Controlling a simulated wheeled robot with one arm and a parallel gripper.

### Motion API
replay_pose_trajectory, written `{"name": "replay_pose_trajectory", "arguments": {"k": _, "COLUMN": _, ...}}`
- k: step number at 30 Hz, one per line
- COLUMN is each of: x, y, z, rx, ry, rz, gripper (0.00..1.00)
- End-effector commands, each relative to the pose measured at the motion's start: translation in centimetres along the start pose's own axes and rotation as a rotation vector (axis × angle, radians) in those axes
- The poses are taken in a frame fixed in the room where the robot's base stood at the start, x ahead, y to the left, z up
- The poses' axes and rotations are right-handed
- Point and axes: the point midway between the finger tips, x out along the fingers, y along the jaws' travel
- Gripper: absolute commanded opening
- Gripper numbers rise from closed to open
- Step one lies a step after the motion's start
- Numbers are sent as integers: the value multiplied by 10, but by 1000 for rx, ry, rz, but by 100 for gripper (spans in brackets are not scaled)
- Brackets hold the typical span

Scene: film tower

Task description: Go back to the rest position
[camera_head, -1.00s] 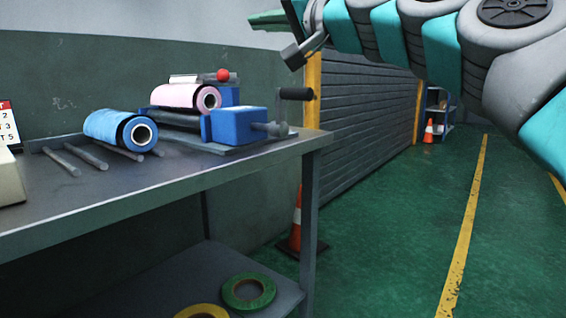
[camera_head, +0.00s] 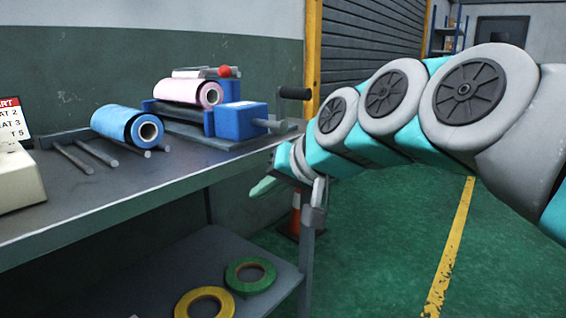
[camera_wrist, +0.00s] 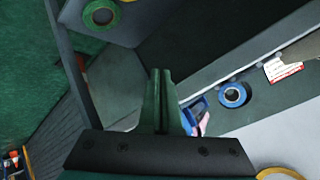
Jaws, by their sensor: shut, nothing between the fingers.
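My gripper (camera_head: 263,187) is in the head view, low beside the table's right front corner, with its green fingers pointing left. Its fingers (camera_wrist: 160,74) look closed together in the wrist view, with nothing between them. My arm reaches in from the right of the head view. The metal table (camera_head: 150,193) stands at the left, with my gripper just off its front edge. I cannot tell the exact gap between them.
A blue roll (camera_head: 128,125), several rods and a blue machine (camera_head: 240,121) holding a pink roll (camera_head: 190,91) are on the table. Green tape (camera_head: 250,274) and yellow tape (camera_head: 204,302) lie on the lower shelf. A cone (camera_head: 291,222) stands behind the table leg. Green floor is open at right.

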Motion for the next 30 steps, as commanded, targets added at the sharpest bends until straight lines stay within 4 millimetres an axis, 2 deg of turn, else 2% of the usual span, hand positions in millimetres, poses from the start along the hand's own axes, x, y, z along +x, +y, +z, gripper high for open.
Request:
{"name": "replay_pose_trajectory", "arguments": {"k": 1, "x": 0, "y": 20, "z": 26, "rx": -3, "ry": -67, "rz": 63, "gripper": 0}}
{"name": "replay_pose_trajectory", "arguments": {"k": 3, "x": 1, "y": 49, "z": 65, "rx": -7, "ry": -159, "rz": 147, "gripper": 0}}
{"name": "replay_pose_trajectory", "arguments": {"k": 8, "x": -15, "y": 114, "z": 153, "rx": 4, "ry": -373, "rz": 325, "gripper": 0}}
{"name": "replay_pose_trajectory", "arguments": {"k": 12, "x": -46, "y": 161, "z": 229, "rx": 35, "ry": -557, "rz": 460, "gripper": 0}}
{"name": "replay_pose_trajectory", "arguments": {"k": 15, "x": -70, "y": 184, "z": 273, "rx": 64, "ry": -669, "rz": 531, "gripper": 0}}
{"name": "replay_pose_trajectory", "arguments": {"k": 18, "x": -90, "y": 197, "z": 304, "rx": 89, "ry": -749, "rz": 579, "gripper": 0}}
{"name": "replay_pose_trajectory", "arguments": {"k": 21, "x": -101, "y": 204, "z": 322, "rx": 103, "ry": -795, "rz": 603, "gripper": 0}}
{"name": "replay_pose_trajectory", "arguments": {"k": 24, "x": -105, "y": 206, "z": 328, "rx": 108, "ry": -811, "rz": 613, "gripper": 0}}
{"name": "replay_pose_trajectory", "arguments": {"k": 30, "x": -105, "y": 207, "z": 329, "rx": 108, "ry": -813, "rz": 613, "gripper": 0}}
